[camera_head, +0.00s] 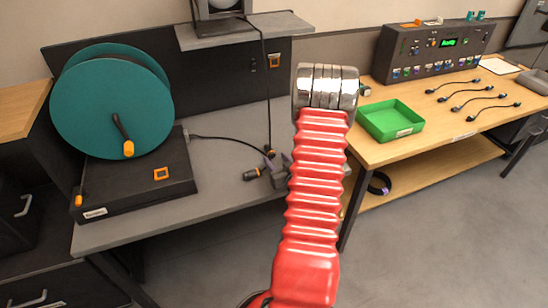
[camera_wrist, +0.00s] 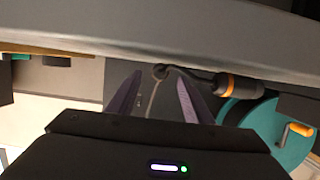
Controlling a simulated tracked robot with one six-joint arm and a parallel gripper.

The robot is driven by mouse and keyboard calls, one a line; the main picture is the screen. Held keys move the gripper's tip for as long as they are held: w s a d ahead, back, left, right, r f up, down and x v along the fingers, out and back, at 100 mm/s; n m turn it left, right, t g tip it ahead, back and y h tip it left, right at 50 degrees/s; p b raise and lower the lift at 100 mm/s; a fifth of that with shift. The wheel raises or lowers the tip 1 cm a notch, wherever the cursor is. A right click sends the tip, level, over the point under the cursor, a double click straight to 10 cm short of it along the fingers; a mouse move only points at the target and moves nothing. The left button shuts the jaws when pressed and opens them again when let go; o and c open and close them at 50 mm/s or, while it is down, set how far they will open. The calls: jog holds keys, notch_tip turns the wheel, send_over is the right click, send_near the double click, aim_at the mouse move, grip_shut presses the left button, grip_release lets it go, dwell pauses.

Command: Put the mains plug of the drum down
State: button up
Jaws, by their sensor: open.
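The teal drum (camera_head: 110,95) stands on a black base at the left of the grey bench. It also shows upside down at the right of the wrist view (camera_wrist: 262,130). A black cable runs from the base towards my gripper. A dark plug with an orange ring (camera_head: 251,174) appears to rest on the bench just left of my gripper. In the wrist view, this plug (camera_wrist: 238,86) lies outside the jaws, beside the right finger. My red arm hides the bench's right part.
A lamp on a raised shelf (camera_head: 245,31) has a cable hanging behind my gripper. A green tray (camera_head: 391,120), several short cables and a control desk (camera_head: 435,52) are on the wooden table at right. Bare grey bench (camera_head: 225,195) lies left of my gripper.

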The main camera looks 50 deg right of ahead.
jog(key=v, duration=0.8)
dwell(0.6)
